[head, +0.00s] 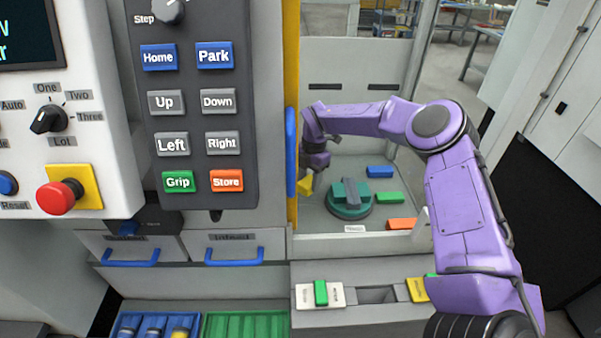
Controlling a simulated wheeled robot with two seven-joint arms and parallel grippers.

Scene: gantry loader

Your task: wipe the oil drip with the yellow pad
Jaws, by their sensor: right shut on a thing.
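My right gripper (308,176) is inside the machine bay, reached by my purple arm from the right. It is shut on the yellow pad (305,186), a small yellow piece that shows just below the jaws near the bay's left side. I cannot tell whether the pad touches the bay floor (322,217). I cannot make out the oil drip in this view; the arm or frame may hide it. My left gripper is not in view.
A teal round fixture (348,210) stands right of the pad. A yellow post with a blue handle (291,152) borders the bay's left. A button pendant (190,120) hangs at left.

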